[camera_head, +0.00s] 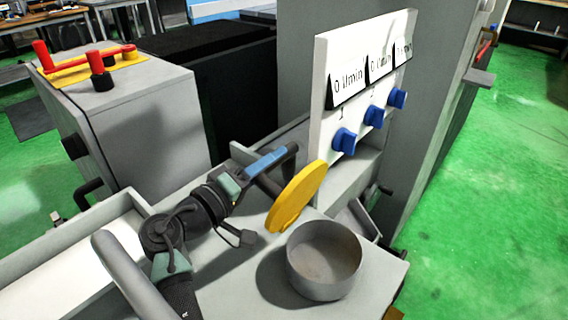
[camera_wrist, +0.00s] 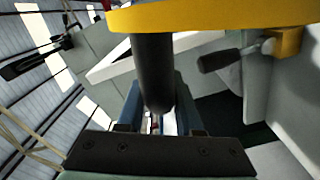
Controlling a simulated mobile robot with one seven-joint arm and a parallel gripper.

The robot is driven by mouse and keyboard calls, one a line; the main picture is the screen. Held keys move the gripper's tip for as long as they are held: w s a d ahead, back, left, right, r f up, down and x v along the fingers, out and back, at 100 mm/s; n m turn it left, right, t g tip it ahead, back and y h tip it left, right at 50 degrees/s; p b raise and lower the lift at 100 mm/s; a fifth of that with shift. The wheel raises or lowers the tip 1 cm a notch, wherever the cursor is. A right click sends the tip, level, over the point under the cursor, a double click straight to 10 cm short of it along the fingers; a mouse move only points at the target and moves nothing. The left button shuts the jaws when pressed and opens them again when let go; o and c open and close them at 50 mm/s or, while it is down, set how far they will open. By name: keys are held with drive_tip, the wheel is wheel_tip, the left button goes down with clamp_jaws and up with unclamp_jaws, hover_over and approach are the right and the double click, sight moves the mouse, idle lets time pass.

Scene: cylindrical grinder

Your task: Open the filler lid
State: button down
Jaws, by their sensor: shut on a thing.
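The yellow round filler lid (camera_head: 297,196) is off the opening and tilted steeply, up and to the left of the open grey cylindrical filler neck (camera_head: 318,274) in the head view. Its dark handle (camera_head: 267,184) points toward my gripper (camera_head: 272,165). My gripper is shut on this handle. In the wrist view the dark handle (camera_wrist: 152,75) stands between the blue fingers of my gripper (camera_wrist: 158,112), and the yellow lid (camera_wrist: 225,14) spans the top. The handle's far end is partly hidden between the fingers.
A white panel (camera_head: 325,85) with several blue knobs stands behind the lid. A grey cabinet (camera_head: 135,125) with red handles on a yellow plate is at left. A shallow tray (camera_head: 75,233) lies lower left. Green floor (camera_head: 480,200) is open at right.

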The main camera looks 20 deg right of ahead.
drive_tip(key=shift+w+a+f+n, duration=0.3)
drive_tip(key=shift+w+a+n, duration=0.15)
drive_tip(key=shift+w+n, duration=0.2)
drive_tip(key=shift+w+a+f+n, duration=0.25)
drive_tip(key=shift+w+a+n, duration=0.15)
drive_tip(key=shift+w+n, duration=0.2)
drive_tip(key=c, duration=0.6)
unclamp_jaws()
drive_tip(key=shift+d+r, duration=0.1)
drive_tip(key=shift+d, duration=0.05)
